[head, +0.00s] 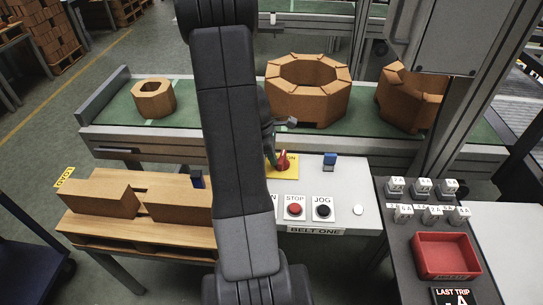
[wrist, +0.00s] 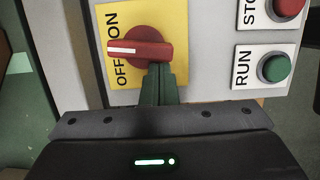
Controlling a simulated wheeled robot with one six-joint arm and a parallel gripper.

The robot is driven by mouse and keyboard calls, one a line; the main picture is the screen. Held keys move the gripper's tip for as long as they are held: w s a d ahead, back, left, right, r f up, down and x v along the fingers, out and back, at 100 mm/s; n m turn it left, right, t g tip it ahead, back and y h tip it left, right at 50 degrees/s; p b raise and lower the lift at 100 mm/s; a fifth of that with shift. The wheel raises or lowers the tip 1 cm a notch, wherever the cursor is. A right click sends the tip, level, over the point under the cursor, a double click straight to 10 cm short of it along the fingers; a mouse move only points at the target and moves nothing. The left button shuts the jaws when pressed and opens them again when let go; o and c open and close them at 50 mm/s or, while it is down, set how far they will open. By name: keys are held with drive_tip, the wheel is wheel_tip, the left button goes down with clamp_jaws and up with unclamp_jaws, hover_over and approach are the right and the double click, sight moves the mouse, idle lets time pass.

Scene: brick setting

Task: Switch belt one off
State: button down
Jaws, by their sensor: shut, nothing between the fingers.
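The belt one switch is a red rotary knob (wrist: 140,48) on a yellow plate (wrist: 113,75) marked OFF and ON. In the wrist view its white line points left, between the two words, with OFF below it and ON above. In the head view the knob (head: 283,161) shows just right of my arm, on the sloped grey panel (head: 345,190). My gripper (wrist: 159,72) is shut and empty, its fingertips at the lower edge of the knob's right half. I cannot tell whether they touch it. The arm hides part of the panel in the head view.
A red STOP button (head: 295,208) and a black JOG button (head: 323,208) are above the BELT ONE label (head: 315,231). A green RUN button (wrist: 276,68) is right of the knob. A blue piece (head: 330,159) stands on the panel. Brown rings (head: 307,105) sit on the belt behind.

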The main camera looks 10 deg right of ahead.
drive_tip(key=n, duration=0.1)
drive_tip(key=s+n, duration=0.1)
drive_tip(key=n, duration=0.1)
drive_tip(key=d+n+t+p, duration=0.1)
drive_tip(key=n, duration=0.1)
drive_tip(key=shift+s, duration=0.15)
drive_tip(key=n, duration=0.2)
drive_tip(key=t+p, duration=0.1)
drive_tip(key=shift+s+d+n, duration=0.25)
drive_tip(key=shift+n, duration=0.15)
drive_tip(key=shift+d, duration=0.15)
drive_tip(key=shift+s+d, duration=0.1)
idle(0.4)
